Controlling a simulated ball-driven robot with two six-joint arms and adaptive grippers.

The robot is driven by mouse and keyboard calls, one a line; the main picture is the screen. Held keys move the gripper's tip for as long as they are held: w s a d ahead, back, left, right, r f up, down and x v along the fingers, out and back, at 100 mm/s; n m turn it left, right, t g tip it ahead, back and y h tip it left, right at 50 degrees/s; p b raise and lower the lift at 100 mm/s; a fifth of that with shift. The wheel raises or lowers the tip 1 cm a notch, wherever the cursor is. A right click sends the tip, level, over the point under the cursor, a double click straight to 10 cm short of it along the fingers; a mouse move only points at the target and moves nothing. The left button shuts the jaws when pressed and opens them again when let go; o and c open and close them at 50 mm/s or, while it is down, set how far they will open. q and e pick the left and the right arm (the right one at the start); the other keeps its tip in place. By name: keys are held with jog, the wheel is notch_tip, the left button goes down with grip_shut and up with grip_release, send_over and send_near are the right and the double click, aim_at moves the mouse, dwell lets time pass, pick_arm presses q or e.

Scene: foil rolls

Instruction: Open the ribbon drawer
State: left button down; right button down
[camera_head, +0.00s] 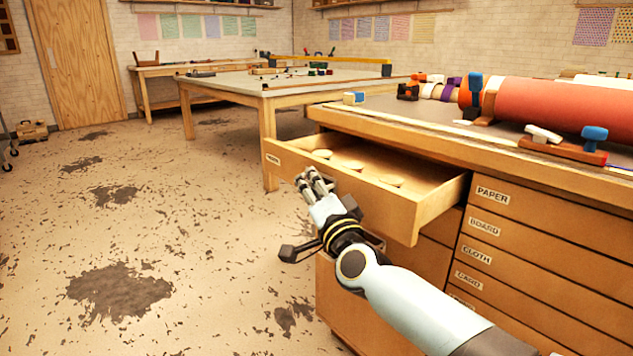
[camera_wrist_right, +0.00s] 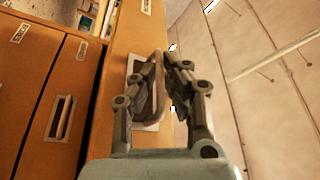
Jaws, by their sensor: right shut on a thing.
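The ribbon drawer (camera_head: 385,210) stands pulled well out of the wooden cabinet, at the top of its left column. Its front carries a small label (camera_head: 272,159) too small to read. Several round pale items lie inside. My right gripper (camera_head: 309,180) is at the drawer's front. In the right wrist view, the gripper (camera_wrist_right: 169,65) is shut on the drawer's handle (camera_wrist_right: 157,85), with a finger on each side of it. The fingers hide part of the handle. My left gripper is not in view.
Closed drawers labelled PAPER (camera_head: 492,196), BOARD and CLOTH are to the right. The cabinet top (camera_head: 400,105) bears a large red roll (camera_head: 555,107) and small tools. A big table (camera_head: 290,90) stands behind.

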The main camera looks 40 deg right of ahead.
jog(key=shift+a, duration=0.95)
jog(key=c, duration=1.7)
grip_release()
jog(key=shift+d, duration=0.1)
jog(key=shift+s, duration=0.1)
jog(key=v, duration=1.2)
